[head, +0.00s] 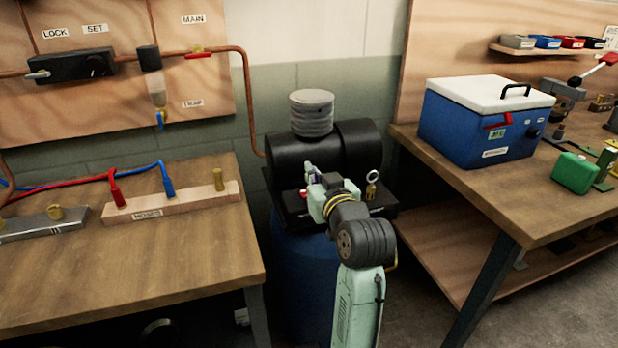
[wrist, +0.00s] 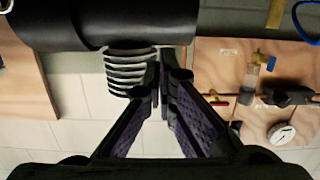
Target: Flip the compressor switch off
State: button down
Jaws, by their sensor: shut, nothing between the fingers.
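The compressor (head: 290,152) has a black motor body, a ribbed grey cylinder (head: 312,112) on top and a blue tank (head: 300,262) below. My arm reaches over its front, and my gripper (head: 309,172) is close to the front of the black body. A small red part (head: 303,193) shows beside my gripper; I cannot tell whether it is the switch. In the wrist view, my gripper's fingers (wrist: 163,65) are together and empty, in front of the ribbed cylinder (wrist: 130,72) and the black body (wrist: 110,20). I cannot tell whether the fingers touch anything.
A wooden bench (head: 190,255) with a hose rack (head: 170,207) stands at left. Another bench (head: 520,215) holds a blue cooler box (head: 475,130) at right. A brass gauge or ring fitting (head: 372,185) stands close to my wrist. A copper pipe (head: 248,100) runs down behind the compressor.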

jog(key=v, duration=0.2)
jog(key=r+v, duration=0.1)
jog(key=v, duration=0.1)
jog(key=shift+s+d+r+b, duration=0.1)
jog(key=shift+s+b, duration=0.15)
jog(key=shift+b, duration=0.05)
